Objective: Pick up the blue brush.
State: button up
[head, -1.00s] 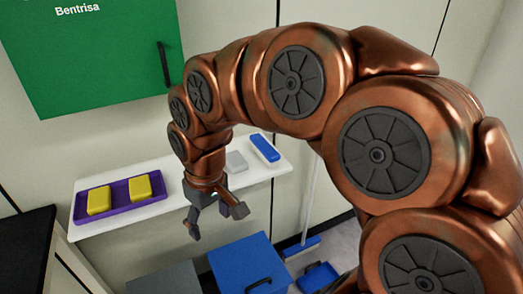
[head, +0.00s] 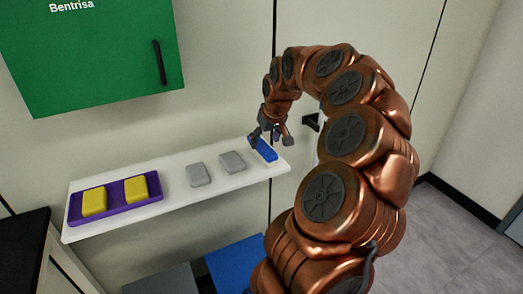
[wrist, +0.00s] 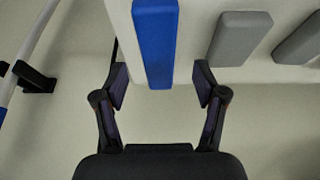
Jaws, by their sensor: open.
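The blue brush (head: 263,150) is a rounded blue block lying at the right end of the white shelf (head: 110,223). In the wrist view the brush (wrist: 155,45) runs lengthwise, with its near end between the two fingers' lines and slightly past the shelf edge. My gripper (head: 270,137) is open at the brush in the head view, and its fingers partly cover the brush. In the wrist view my gripper (wrist: 160,88) has one finger on either side of the brush's near end, with gaps on both sides. No contact shows.
Two grey blocks (head: 198,175) (head: 232,162) lie left of the brush. A purple tray (head: 115,204) holds two yellow blocks (head: 94,202) (head: 136,190). A green cabinet (head: 90,60) hangs above. A black wall bracket (head: 311,122) is right of my gripper. A blue bin (head: 232,262) stands below.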

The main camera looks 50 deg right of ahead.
aim_at(263, 145)
jog(key=shift+w+d+p+x, duration=0.1)
jog(key=shift+p+x, duration=0.35)
jog(key=shift+x, duration=0.65)
jog(key=shift+w+d+p+x, duration=0.15)
jog(key=shift+p+x, duration=0.3)
jog(key=shift+x, duration=0.6)
jog(key=shift+w+d+f, duration=0.1)
jog(key=shift+w+f, duration=0.15)
jog(key=shift+f, duration=0.3)
jog(key=shift+c, duration=0.4)
jog(key=c, duration=1.2)
jog(key=shift+r, duration=0.1)
jog(key=shift+c, duration=0.2)
jog(key=shift+r+b, duration=0.55)
jog(key=shift+r, duration=0.95)
jog(key=shift+s+r, duration=0.15)
jog(key=shift+r, duration=0.05)
jog(key=s+a+r+b, duration=0.1)
jog(key=s+b, duration=0.3)
jog(key=s, duration=1.1)
jog(key=shift+s+a+r, duration=0.2)
jog(key=shift+s+a, duration=0.15)
jog(key=shift+a, duration=0.05)
